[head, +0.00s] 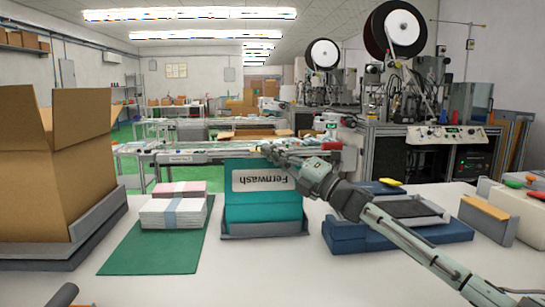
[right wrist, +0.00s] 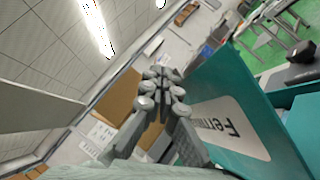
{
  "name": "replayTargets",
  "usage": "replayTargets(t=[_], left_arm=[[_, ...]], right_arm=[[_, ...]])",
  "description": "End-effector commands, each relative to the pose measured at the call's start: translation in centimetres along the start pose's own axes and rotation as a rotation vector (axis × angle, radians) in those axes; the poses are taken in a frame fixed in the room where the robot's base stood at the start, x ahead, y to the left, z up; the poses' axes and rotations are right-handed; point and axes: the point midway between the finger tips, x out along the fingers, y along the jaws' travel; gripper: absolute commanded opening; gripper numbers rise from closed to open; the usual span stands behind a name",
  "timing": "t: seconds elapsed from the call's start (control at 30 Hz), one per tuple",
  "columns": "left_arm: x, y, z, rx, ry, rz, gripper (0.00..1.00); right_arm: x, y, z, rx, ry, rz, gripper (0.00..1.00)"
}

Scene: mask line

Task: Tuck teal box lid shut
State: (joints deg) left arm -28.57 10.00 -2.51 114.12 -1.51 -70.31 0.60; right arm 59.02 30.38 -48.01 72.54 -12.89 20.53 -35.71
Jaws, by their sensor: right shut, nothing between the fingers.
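The teal box (head: 262,215) stands in a grey holder on the white table. Its lid (head: 240,170) stands raised, with a white label reading "Fernwash" upside down. My right gripper (head: 268,151) is at the lid's top edge in the head view, its arm reaching in from the lower right. In the right wrist view the right gripper's fingers (right wrist: 163,82) are together with nothing between them. The lid (right wrist: 235,115) is beside them on the right there; I cannot tell whether they touch it.
An open cardboard box (head: 60,165) stands in a grey tray at left. Banded paper stacks (head: 172,213) lie on a green mat (head: 150,255). A blue fixture (head: 345,240) is right of the teal box, partly behind my right arm. The front middle of the table is clear.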

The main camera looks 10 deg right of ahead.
Motion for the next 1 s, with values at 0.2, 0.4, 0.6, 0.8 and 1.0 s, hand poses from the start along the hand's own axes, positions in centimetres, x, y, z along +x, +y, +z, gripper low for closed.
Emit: replayTargets(t=[0.2, 0.4, 0.6, 0.8, 1.0], left_arm=[[-0.8, -0.1, -0.1, 0.0, 0.003, -0.006, 0.23], [-1.5, -0.3, -0.2, -0.001, 0.005, -0.009, 0.23], [-1.9, -0.4, -0.4, -0.001, 0.006, -0.011, 0.23], [-1.9, -0.5, -0.3, 0.001, 0.005, -0.014, 0.23], [-1.9, -0.6, -0.3, 0.003, 0.006, -0.015, 0.23]], right_arm=[[0.8, -1.0, 0.8, 0.0, -0.002, 0.001, 0.0], [1.1, -1.4, 1.1, 0.0, -0.001, 0.001, 0.0], [1.2, -1.6, 1.3, 0.0, -0.001, 0.001, 0.0], [1.2, -1.6, 1.3, 0.0, -0.001, 0.001, 0.0], [1.2, -1.6, 1.3, 0.0, -0.001, 0.001, 0.0]])
